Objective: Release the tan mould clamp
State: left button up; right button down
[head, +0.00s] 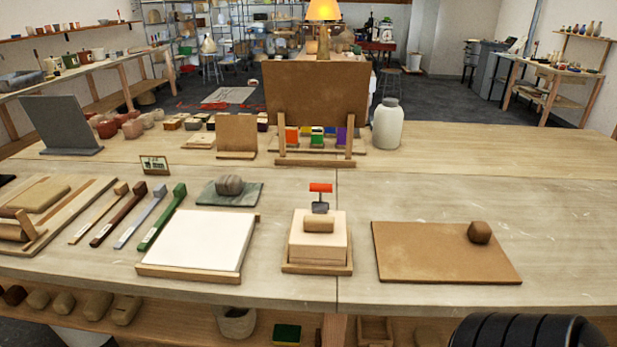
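A cream block (333,241) sits in a shallow wooden tray (316,269) at the front middle of the table. A tan rounded piece (319,225) lies on top of it, and a red-topped grey metal piece (320,196) stands at its back edge. I cannot tell whether these form the tan mould clamp. To the left lie long bars with end blocks: a tan one (98,214), a dark red one (118,216), a grey-blue one (140,218) and a green one (163,217). Neither of my grippers is in view.
A white slab on a board (200,240) lies left of the block. A brown board (430,255) with a brown lump (479,232) lies right. An upright brown panel (316,98) and a pale jar (387,124) stand behind.

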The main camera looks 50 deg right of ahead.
aim_at(317, 207)
jog(key=z, duration=1.55)
